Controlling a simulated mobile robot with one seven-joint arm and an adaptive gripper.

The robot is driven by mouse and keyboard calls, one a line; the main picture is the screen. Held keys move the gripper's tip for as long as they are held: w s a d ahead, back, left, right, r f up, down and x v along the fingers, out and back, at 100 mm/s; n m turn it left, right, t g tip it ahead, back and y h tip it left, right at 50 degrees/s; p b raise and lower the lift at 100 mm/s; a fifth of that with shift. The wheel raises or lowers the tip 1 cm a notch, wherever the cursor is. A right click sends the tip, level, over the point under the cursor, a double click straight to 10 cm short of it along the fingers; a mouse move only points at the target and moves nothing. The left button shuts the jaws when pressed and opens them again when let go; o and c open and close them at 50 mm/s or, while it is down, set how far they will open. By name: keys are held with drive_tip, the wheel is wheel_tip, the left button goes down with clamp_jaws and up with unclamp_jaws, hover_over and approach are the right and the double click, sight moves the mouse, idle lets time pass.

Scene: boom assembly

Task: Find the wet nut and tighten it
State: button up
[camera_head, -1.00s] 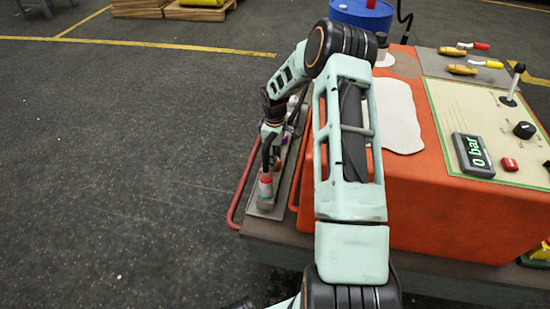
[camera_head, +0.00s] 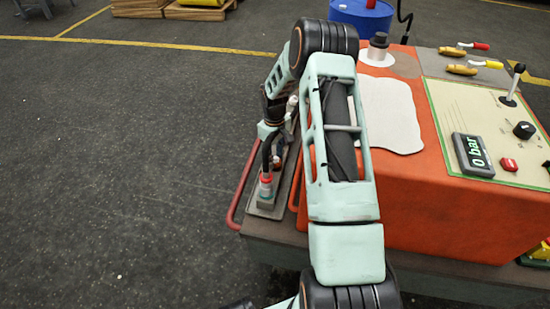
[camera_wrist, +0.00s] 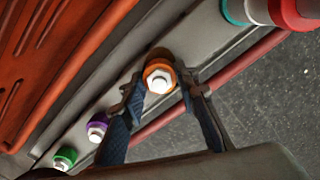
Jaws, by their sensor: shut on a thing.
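In the wrist view my gripper (camera_wrist: 164,88) has its two dark fingers on either side of a silver hex nut (camera_wrist: 159,82) with an orange collar, shut on it. A nut with a purple collar (camera_wrist: 97,128) and one with a green collar (camera_wrist: 65,157) stand in the same row to the lower left. I cannot tell from the picture which nut is wet. In the head view my arm hides most of the gripper and the nut row.
A red-topped fitting (camera_head: 266,183) stands at the near end of the strip, beside a red rail (camera_head: 238,195). The orange housing (camera_head: 430,215) is right of my arm, with a control panel (camera_head: 490,120) on it. A blue barrel (camera_head: 362,16) stands behind. Open floor lies left.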

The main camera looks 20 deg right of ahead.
sight(275, 161)
drive_tip(key=o, duration=1.1)
drive_tip(key=shift+o, duration=0.2)
wheel_tip(275, 161, up, 12)
drive_tip(key=shift+a, duration=0.1)
